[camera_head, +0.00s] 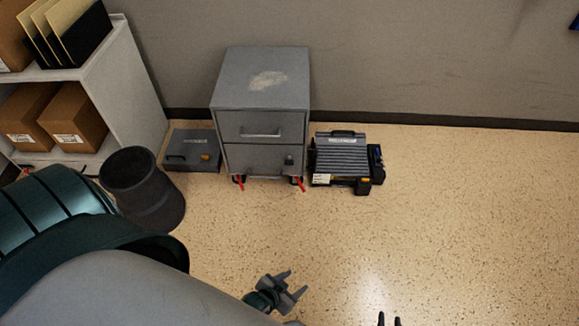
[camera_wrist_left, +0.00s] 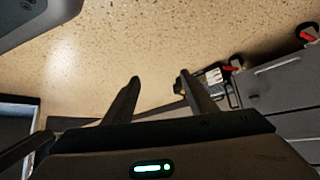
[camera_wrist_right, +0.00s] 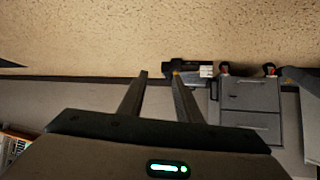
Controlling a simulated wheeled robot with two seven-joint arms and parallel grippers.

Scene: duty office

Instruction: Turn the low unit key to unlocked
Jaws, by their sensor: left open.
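The low unit is a grey two-drawer cabinet (camera_head: 262,80) against the back wall. A small dark lock or key (camera_head: 289,159) is at the right of its lower drawer; its turned position is too small to tell. The cabinet also shows at the right of the left wrist view (camera_wrist_left: 285,85) and the right wrist view (camera_wrist_right: 250,95). My left gripper (camera_head: 297,281) is open and empty, over the floor well in front of the cabinet. My right gripper (camera_head: 389,317) is open and empty at the bottom edge of the head view, further right.
A ridged dark case (camera_head: 341,152) stands right of the cabinet, and a flat grey box (camera_head: 192,151) left of it. Red pieces (camera_head: 240,183) show at the cabinet's foot. A dark bin (camera_head: 150,190) and a white shelf (camera_head: 115,75) stand at left. The right floor is clear.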

